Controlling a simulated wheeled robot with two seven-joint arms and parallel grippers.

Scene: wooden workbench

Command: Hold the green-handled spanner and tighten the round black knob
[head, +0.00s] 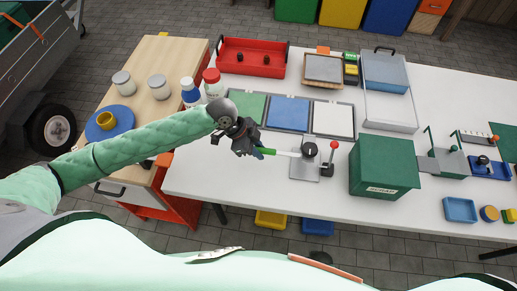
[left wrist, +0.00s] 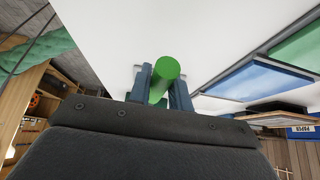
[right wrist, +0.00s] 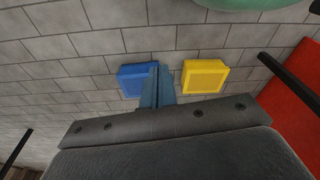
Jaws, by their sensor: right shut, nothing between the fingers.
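The green-handled spanner (head: 269,151) is in my left gripper (head: 259,152), low over the front of the white bench. In the left wrist view the green handle (left wrist: 166,69) sits between both fingers. Its pale shaft points right, towards the round black knob (head: 309,148) on a grey metal plate. I cannot tell whether the spanner's head touches the knob. A red-topped lever stands just right of the knob. My right gripper (right wrist: 156,87) is shut and empty in the right wrist view, over the paved floor; it is not visible in the head view.
A green box (head: 384,167) stands right of the knob's plate (head: 304,170). Green, blue (head: 288,113) and white panels lie behind. A red tray (head: 252,58) and bottles stand farther back. Yellow (right wrist: 204,77) and blue (right wrist: 137,79) bins are on the floor below my right gripper.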

